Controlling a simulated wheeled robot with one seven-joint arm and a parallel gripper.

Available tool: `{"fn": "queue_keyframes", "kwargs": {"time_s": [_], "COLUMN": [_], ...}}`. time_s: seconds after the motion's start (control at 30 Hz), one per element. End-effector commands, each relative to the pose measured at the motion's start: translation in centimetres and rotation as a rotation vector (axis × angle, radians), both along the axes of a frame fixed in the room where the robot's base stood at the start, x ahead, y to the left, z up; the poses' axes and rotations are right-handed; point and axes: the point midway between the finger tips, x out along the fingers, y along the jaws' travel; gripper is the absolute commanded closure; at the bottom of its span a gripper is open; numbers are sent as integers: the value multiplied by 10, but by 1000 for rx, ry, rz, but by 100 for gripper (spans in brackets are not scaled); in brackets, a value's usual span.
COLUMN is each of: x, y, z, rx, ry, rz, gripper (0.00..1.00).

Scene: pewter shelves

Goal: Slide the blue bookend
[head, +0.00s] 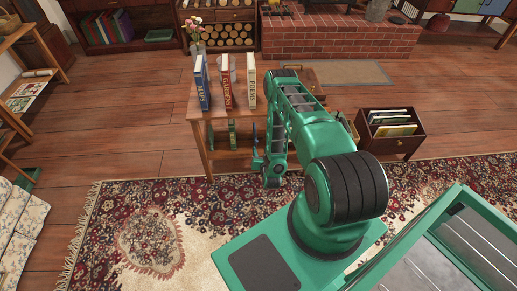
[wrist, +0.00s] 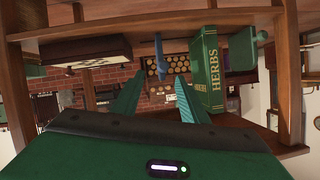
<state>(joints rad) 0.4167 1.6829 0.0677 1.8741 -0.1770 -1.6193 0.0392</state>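The wrist view looks upside down along a wooden shelf board (wrist: 140,20), seen at the top. A slim blue piece (wrist: 158,48), which looks like the blue bookend, stands on that board beyond my fingertips, roughly in line with the gap between them. My gripper (wrist: 159,76) is open and empty, its two teal fingers spread apart and not touching the blue piece. A green HERBS book (wrist: 208,70) stands close beside the right finger in the picture.
A dark box (wrist: 90,50) sits on the board at the left of the wrist view, and another green object (wrist: 240,56) is beyond HERBS. Blue MAPS (head: 201,82), red GARDENS (head: 226,84) and cream POEMS (head: 251,82) stand on the tabletop. A record crate (head: 392,143) is right.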

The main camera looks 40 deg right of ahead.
Motion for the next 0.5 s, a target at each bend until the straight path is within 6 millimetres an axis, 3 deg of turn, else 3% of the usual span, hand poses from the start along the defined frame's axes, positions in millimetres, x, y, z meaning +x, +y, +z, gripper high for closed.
{"fn": "queue_keyframes", "kwargs": {"time_s": [0.2, 0.5], "x": [-20, -24], "y": [9, 10], "z": [8, 10], "rx": [0, -1], "ry": [1, 0], "rz": [1, 0], "gripper": [60, 60]}}
